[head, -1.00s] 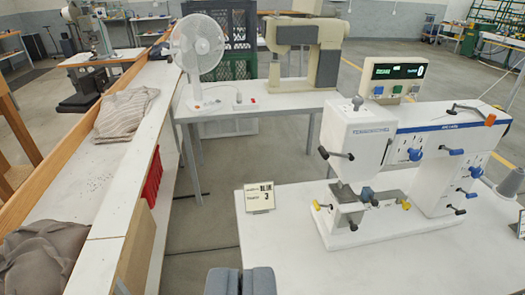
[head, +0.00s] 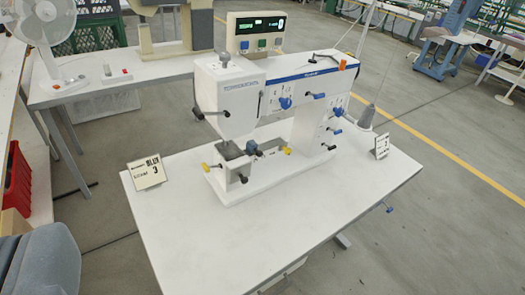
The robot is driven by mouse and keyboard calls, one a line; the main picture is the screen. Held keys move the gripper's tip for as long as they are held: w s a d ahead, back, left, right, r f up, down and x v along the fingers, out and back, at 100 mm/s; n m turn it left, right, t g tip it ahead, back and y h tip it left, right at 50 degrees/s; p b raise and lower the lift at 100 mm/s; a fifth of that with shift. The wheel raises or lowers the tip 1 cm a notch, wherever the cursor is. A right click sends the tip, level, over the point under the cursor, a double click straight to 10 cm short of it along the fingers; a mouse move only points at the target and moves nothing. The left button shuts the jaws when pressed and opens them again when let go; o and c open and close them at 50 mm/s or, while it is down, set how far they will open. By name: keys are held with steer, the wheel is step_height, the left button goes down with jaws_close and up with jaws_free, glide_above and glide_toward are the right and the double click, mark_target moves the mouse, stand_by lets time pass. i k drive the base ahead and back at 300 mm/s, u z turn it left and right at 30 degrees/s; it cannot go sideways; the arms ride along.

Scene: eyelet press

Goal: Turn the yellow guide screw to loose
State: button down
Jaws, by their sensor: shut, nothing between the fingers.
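The white eyelet press (head: 228,88) stands on a white table in the middle of the head view. Two small yellow knobs show low on it: a left yellow knob (head: 205,166) at the left of its base and a right yellow knob (head: 288,151) beyond the blue part. I cannot tell which is the guide screw, nor how far either is turned.
Black-handled and blue knobs (head: 285,103) stick out of the press. A sign card (head: 147,172) stands left on the table (head: 250,245), another card (head: 382,146) right. The table front is clear. Behind are a control box (head: 256,35) and a fan (head: 52,30).

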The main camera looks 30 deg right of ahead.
mark_target(288, 151)
steer(key=u, duration=0.05)
steer(key=k, duration=0.6)
steer(key=z, duration=0.05)
steer(key=i, duration=0.7)
steer(key=z, duration=0.5)
steer(key=i, duration=0.6)
steer(key=z, duration=0.45)
